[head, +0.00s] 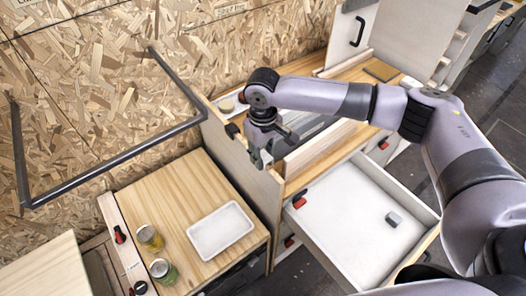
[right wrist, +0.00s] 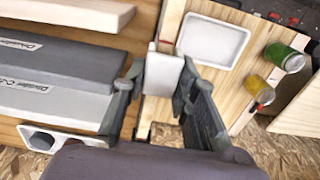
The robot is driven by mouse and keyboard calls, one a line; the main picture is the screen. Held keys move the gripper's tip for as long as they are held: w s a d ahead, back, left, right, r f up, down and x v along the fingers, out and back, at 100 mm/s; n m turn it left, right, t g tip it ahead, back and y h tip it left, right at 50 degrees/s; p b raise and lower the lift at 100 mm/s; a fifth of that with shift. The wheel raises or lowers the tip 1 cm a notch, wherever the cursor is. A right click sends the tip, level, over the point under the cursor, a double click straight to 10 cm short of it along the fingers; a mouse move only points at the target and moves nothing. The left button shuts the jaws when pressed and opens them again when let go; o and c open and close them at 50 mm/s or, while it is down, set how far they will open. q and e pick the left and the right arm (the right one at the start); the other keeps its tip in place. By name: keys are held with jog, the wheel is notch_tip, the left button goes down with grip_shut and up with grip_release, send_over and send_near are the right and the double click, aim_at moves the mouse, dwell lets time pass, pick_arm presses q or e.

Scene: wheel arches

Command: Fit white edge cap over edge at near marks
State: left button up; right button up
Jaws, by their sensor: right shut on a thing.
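My right gripper (head: 268,158) is at the upright wooden panel (head: 240,165) between the low table and the drawer unit. In the right wrist view, its two fingers (right wrist: 160,88) are shut on the white edge cap (right wrist: 162,72), one on each side. The cap lies in line with the panel's top edge (right wrist: 172,22), which shows beyond and below it. I cannot tell whether the cap is above the edge or seated on it. A small reddish mark (right wrist: 164,41) shows on the edge close to the cap. My left gripper is out of view.
A white tray (head: 220,231) and two jars, yellow (head: 150,237) and green (head: 163,271), stand on the low table left of the panel. An open drawer (head: 350,215) with a grey block (head: 394,219) is at right. Grey divider boxes (right wrist: 60,85) lie beside the gripper.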

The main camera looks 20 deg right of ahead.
jog(key=shift+f+p, duration=0.35)
jog(key=shift+f, duration=0.05)
jog(key=shift+f, duration=0.2)
dwell(0.3)
jog(key=shift+f+p, duration=0.35)
jog(key=shift+f, duration=0.05)
jog(key=o, duration=0.9)
